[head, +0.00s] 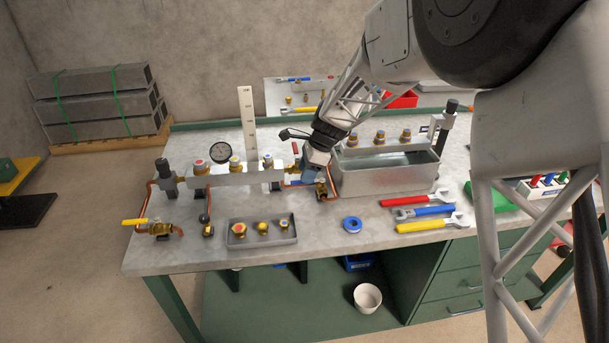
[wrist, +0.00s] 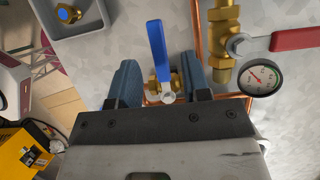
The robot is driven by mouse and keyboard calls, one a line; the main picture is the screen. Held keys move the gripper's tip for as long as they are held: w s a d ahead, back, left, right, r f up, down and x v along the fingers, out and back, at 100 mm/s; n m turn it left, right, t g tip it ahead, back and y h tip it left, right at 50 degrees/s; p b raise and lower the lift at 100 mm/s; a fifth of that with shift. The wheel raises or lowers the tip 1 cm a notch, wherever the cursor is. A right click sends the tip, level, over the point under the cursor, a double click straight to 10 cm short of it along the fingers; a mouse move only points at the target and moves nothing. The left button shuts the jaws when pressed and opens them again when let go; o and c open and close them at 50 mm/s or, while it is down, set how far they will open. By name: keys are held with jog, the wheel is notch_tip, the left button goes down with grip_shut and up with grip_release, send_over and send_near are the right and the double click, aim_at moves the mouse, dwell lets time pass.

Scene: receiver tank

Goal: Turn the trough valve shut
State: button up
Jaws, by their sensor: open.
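The trough valve has a brass body (wrist: 160,88) and a blue lever handle (wrist: 158,50), both in the wrist view. The lever points away from my gripper, up the picture. In the head view the brass body (head: 321,191) shows beside the trough's left end, partly hidden by my gripper. My gripper (head: 312,178) is low over the valve. In the wrist view its two blue-grey fingers (wrist: 157,80) are open, one on each side of the valve, with visible gaps to the lever. The metal trough (head: 375,181) stands just right of my gripper.
A small tray (head: 262,242) of fittings, a blue ring (head: 352,224) and several wrenches (head: 432,226) lie in front. Copper pipes run near the valve.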

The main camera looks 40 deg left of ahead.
jog(key=shift+v, duration=2.95)
jog(key=shift+d+r, duration=0.1)
jog(key=shift+d, duration=0.05)
jog(key=s+d+r+n+t, duration=0.1)
jog(key=d+r, duration=0.4)
jog(key=d, duration=0.7)
jog(key=s+d+r+n+t, duration=0.15)
jog(key=d+r, duration=0.25)
jog(key=d, duration=0.9)
jog(key=s+d+r+n+t, duration=0.15)
jog(key=d+r, duration=0.35)
jog(key=d, duration=0.7)
jog(key=s+d+f+n+t+h, duration=0.1)
jog(key=s+d+n+h, duration=0.2)
jog(key=s+d, duration=1.9)
jog(key=d+n, duration=0.2)
jog(key=d, duration=0.1)
jog(key=shift+s+f+t+h, duration=0.3)
jog(key=shift+f+t, duration=0.1)
